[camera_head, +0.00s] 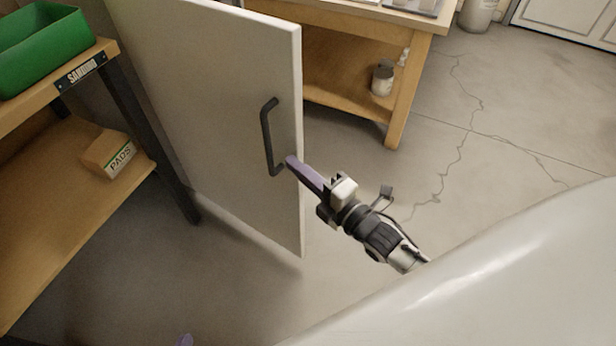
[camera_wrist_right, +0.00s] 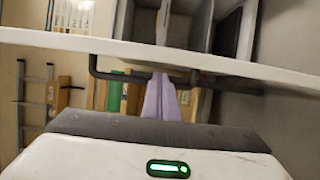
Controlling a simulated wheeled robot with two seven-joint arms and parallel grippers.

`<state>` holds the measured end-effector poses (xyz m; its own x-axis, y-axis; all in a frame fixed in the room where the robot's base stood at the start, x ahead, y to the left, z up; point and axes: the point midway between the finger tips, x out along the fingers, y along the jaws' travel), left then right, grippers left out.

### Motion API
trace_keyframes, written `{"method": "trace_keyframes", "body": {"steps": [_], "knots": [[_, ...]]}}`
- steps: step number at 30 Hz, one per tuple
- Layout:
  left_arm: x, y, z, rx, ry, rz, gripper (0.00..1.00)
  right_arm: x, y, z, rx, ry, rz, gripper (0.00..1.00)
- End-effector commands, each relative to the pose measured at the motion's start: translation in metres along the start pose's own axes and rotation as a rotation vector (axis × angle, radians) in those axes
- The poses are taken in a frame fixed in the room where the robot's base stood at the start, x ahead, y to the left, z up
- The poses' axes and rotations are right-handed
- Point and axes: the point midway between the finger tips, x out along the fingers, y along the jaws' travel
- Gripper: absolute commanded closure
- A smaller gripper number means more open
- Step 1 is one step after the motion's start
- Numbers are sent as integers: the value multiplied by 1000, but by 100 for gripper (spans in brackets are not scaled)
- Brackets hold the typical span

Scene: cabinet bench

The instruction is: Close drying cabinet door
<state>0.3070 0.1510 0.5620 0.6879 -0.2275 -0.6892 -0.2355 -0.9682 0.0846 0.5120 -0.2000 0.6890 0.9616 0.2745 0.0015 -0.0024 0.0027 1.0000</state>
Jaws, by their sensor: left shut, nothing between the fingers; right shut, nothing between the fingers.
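The white cabinet door (camera_head: 225,110) stands swung out into the room in the head view, with a dark bar handle (camera_head: 267,138) near its free edge. My right gripper (camera_head: 291,163) is shut, its purple fingers at the door's free edge beside the handle's lower end. In the right wrist view the purple fingers (camera_wrist_right: 160,98) point at the door edge (camera_wrist_right: 160,55) and overlap the dark handle (camera_wrist_right: 110,72); whether they touch is unclear. Nothing shows between them. The cabinet body is not clear in the head view.
A wooden shelf unit (camera_head: 60,190) with a green bin (camera_head: 45,45) and a PADS box (camera_head: 110,155) stands left. A wooden bench (camera_head: 400,95) with a small can (camera_head: 382,78) stands behind the door. A large pale surface (camera_head: 500,270) fills the lower right. Cracked floor lies open at right.

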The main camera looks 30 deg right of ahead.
Motion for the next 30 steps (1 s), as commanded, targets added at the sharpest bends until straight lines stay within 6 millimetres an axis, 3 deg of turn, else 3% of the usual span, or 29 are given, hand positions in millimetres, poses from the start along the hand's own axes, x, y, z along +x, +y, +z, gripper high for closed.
{"method": "trace_keyframes", "body": {"steps": [3,9,23,30], "knots": [[2,0,3,0,-1,0,100,21,0,0,1,0,2,100],[4,-1,5,0,-3,1,100,41,-1,0,3,0,-1,100],[4,-1,6,0,-3,0,100,44,-1,1,2,0,-1,100],[11,-2,14,-2,-3,2,100,49,-4,30,-4,-4,-2,100]]}}
